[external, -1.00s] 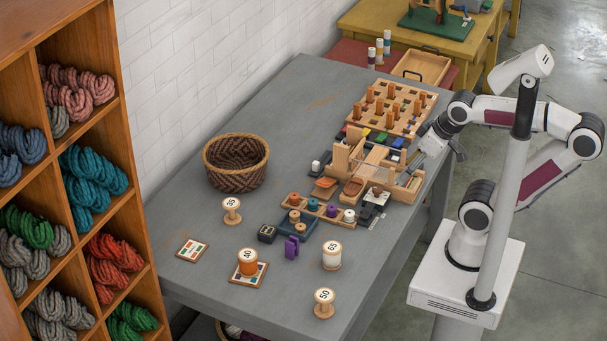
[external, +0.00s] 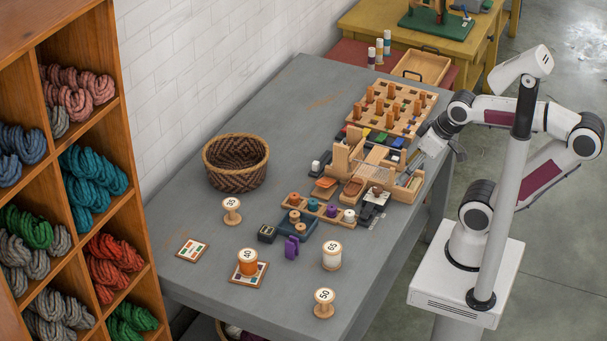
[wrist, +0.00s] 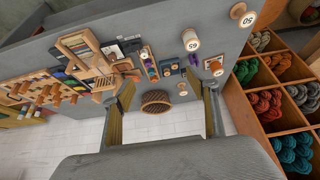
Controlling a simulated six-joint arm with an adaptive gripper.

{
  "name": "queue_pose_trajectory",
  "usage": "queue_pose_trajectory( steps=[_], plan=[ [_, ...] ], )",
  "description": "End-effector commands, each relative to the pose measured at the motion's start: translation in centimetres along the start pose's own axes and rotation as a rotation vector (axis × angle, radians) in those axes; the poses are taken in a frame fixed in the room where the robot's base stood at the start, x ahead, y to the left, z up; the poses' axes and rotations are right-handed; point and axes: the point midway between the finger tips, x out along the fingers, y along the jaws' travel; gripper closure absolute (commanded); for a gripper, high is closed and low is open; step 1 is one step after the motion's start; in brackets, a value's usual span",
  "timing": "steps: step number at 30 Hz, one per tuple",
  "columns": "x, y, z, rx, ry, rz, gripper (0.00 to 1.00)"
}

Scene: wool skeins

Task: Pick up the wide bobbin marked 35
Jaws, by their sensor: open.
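Several bobbins with round number labels stand on the grey table (external: 180,255). A bare wooden bobbin (external: 231,211) stands in front of the basket; its label is small and turned, perhaps 35. A pale-wound bobbin (external: 332,256) shows as 65 in the wrist view (wrist: 190,44). An empty wooden bobbin (external: 325,304) near the front edge reads 50 in the wrist view (wrist: 238,11). An orange-wound bobbin (external: 247,264) stands on a card; I cannot read its label surely. My gripper (external: 415,164) is open and empty at the table's right side, its fingers spread in the wrist view (wrist: 166,88).
A woven basket (external: 236,180) stands at the back left. Wooden racks (external: 365,167), a peg board (external: 388,112) and small spools crowd the table near my gripper. A purple clip (external: 291,248) lies among the bobbins. Shelves of wool (external: 90,180) stand at left.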

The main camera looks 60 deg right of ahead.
Motion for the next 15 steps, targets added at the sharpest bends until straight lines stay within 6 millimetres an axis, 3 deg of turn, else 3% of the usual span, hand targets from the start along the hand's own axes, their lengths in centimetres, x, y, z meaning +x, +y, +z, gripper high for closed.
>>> queue_pose_trajectory(
  steps=[8, 15],
  plan=[
    [1.0, 0.2, -2.3, -0.004, 0.023, 0.007, 0.41],
    [3.1, 0.5, -6.7, -0.017, 0.074, 0.020, 0.41]
  ],
)
